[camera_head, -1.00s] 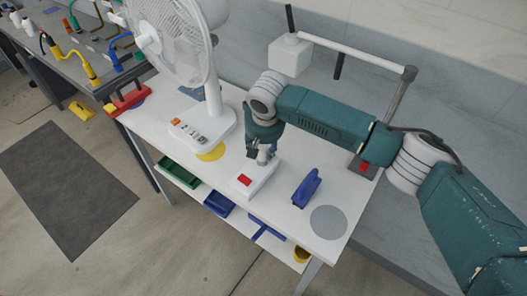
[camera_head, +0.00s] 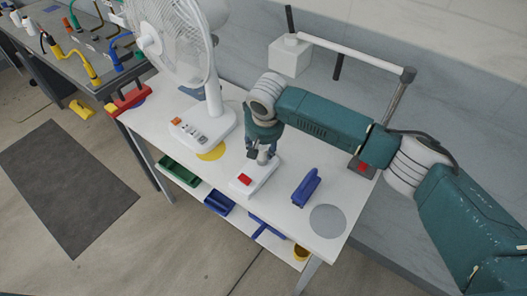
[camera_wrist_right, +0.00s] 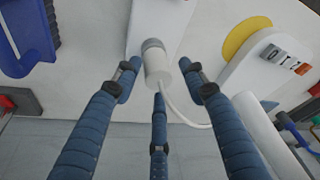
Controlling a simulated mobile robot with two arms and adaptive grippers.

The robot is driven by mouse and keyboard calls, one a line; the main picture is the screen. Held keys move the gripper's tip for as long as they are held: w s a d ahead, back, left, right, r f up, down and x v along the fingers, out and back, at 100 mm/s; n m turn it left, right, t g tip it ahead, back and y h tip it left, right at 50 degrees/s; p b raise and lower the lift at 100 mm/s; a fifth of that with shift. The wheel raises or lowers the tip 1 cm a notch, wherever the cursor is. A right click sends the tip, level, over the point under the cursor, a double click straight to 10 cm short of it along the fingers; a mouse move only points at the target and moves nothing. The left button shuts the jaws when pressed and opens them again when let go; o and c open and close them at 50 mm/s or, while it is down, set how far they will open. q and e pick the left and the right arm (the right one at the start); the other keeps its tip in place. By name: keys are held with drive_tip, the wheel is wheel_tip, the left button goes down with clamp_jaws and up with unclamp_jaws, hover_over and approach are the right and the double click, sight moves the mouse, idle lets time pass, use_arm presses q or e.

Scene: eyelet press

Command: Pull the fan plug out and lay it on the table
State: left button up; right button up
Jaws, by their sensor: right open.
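The fan plug is a white cylinder (camera_wrist_right: 156,66) with a grey collar. In the right wrist view it stands at the white socket box (camera_wrist_right: 150,22), and its white cable curves away to the right. The box also shows in the head view, with a red switch (camera_head: 244,179). My right gripper (camera_head: 260,156) is over the box, pointing down. In the right wrist view the gripper (camera_wrist_right: 159,78) is open, with its blue fingers spread around the plug and apparently not touching it. The white fan (camera_head: 205,125) stands left of the box. My left gripper is not in view.
The white table (camera_head: 285,222) has bare room around a grey disc (camera_head: 327,220) at the front right. A blue object (camera_head: 306,187) stands right of the box. A yellow disc (camera_head: 211,150) lies by the fan base. A grey post with a white crossbar (camera_head: 350,56) rises behind.

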sight(262, 147)
drive_tip(key=c, duration=1)
drive_tip(key=shift+w+a+r+p, duration=0.1)
drive_tip(key=shift+w+r+p, duration=0.05)
drive_tip(key=shift+r+p, duration=1.95)
drive_tip(key=shift+p, duration=0.3)
drive_tip(key=shift+r+p, duration=1.15)
drive_tip(key=shift+p, duration=0.1)
